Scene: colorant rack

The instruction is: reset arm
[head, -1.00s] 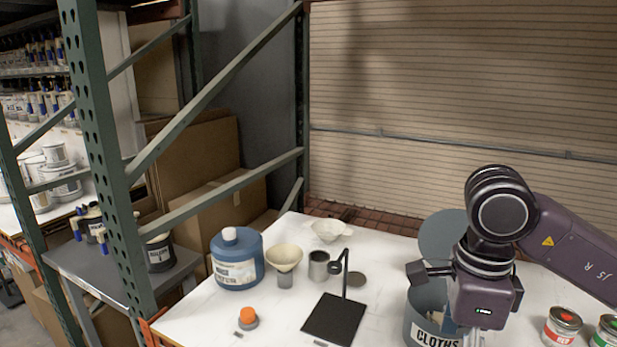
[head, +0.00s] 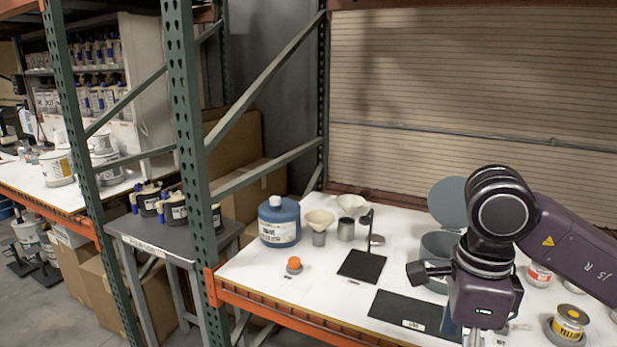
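My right arm comes in from the right of the head view, over the white table. Its wrist hangs down in front of the grey bin (head: 437,246) with the raised round lid (head: 449,203). The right gripper (head: 488,336) is at the bottom edge, mostly hidden or cut off, so its fingers do not show clearly. My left arm and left gripper are not in view.
On the table (head: 265,275) stand a blue jug (head: 279,222), funnels (head: 319,219), a metal cup (head: 346,229), an orange-topped item (head: 294,265), a black stand (head: 361,266), a black mat (head: 410,312) and a yellow can (head: 570,322). A green rack post (head: 190,150) rises at left.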

